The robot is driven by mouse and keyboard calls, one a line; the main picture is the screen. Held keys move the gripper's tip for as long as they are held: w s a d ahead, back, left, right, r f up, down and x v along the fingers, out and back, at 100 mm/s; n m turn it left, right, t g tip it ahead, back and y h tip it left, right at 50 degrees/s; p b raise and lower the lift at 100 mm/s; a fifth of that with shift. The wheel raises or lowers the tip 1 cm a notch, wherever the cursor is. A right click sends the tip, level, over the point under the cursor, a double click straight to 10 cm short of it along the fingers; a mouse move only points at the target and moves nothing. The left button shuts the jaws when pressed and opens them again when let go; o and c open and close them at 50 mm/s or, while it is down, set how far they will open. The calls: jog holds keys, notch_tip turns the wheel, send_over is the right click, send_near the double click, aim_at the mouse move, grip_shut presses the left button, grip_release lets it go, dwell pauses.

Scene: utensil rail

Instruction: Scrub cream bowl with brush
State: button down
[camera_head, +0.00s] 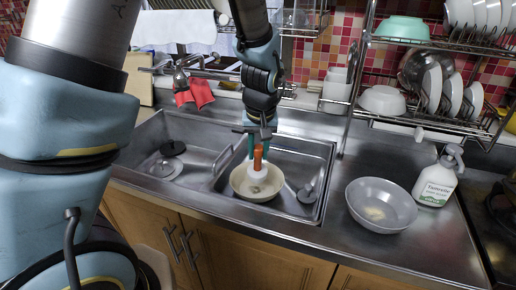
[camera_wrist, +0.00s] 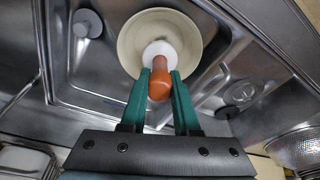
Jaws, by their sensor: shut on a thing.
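The cream bowl (camera_head: 242,182) sits in the right sink basin; it also shows in the wrist view (camera_wrist: 133,42). The brush has an orange handle (camera_head: 258,156) and a round white head (camera_head: 257,171). In the wrist view the handle (camera_wrist: 159,84) is between my teal fingers and the white head (camera_wrist: 160,50) is over the bowl's inside. My gripper (camera_head: 258,149) is shut on the brush handle, above the bowl. The brush is roughly upright, head down. I cannot tell whether the head touches the bowl's bottom.
A grey bowl (camera_head: 372,212) with pale residue stands on the counter right of the sink, beside a white soap bottle (camera_head: 435,184). A wire rack (camera_head: 433,42) with dishes stands behind. The left basin (camera_head: 190,140) holds a dark stopper (camera_head: 172,148). Red cloth (camera_head: 196,93) hangs near the faucet.

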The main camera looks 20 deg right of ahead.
aim_at(259, 170)
jog(key=shift+w+d+f+b, duration=0.1)
jog(key=shift+w+f+b, duration=0.1)
jog(key=shift+f+b, duration=0.5)
jog(key=shift+w+f+b, duration=0.15)
jog(key=shift+f+b, duration=0.2)
jog(key=shift+f, duration=0.65)
jog(key=shift+w+d+f+b, duration=0.1)
jog(key=shift+w+f+b, duration=0.1)
jog(key=shift+f+b, duration=0.5)
jog(key=shift+f, duration=0.5)
jog(key=shift+s+r, duration=0.1)
